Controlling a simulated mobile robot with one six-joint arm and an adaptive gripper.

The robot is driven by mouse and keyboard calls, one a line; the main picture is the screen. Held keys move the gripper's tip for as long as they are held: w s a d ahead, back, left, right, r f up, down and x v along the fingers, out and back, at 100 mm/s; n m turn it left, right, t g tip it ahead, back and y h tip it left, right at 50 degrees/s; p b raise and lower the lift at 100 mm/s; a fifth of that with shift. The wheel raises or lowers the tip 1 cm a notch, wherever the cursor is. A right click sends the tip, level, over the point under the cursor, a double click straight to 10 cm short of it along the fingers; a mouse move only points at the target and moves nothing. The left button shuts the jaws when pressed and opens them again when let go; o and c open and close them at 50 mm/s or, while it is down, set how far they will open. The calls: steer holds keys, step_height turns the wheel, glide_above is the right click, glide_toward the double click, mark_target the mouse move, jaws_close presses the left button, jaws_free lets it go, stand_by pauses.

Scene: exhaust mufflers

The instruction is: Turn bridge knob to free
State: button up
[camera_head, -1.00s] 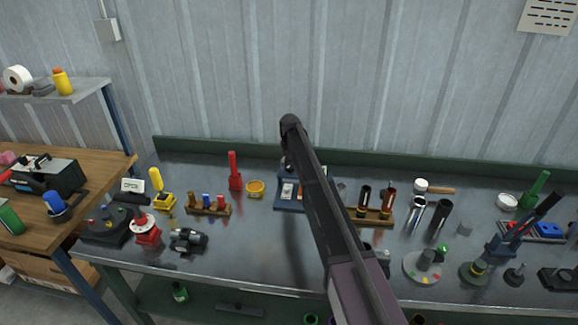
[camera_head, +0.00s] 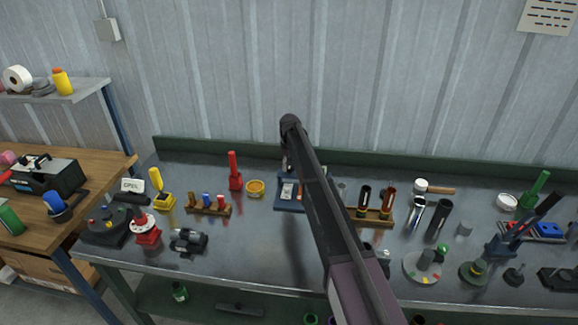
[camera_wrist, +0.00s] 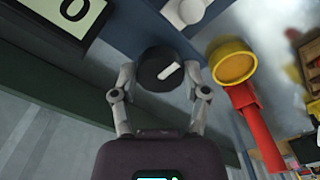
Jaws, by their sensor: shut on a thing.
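The knob (camera_wrist: 158,72) is round and black with a white pointer mark, seen in the wrist view on a blue panel (camera_wrist: 133,28). The pointer slants up and to the right in that view. My gripper (camera_wrist: 160,85) is shut on the knob, one finger at each side. In the head view the blue device (camera_head: 287,206) stands at the back middle of the bench, partly hidden by my arm. The knob and my gripper's fingers are hidden there.
In the wrist view a display (camera_wrist: 66,15) and a pale round knob (camera_wrist: 186,10) are close by. A yellow cup (camera_wrist: 233,62) and a red-handled tool (camera_wrist: 262,135) are on the right. Several tools stand on the metal bench (camera_head: 250,240).

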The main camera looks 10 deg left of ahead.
steer(key=o, duration=1.1)
steer(key=shift+o, duration=0.2)
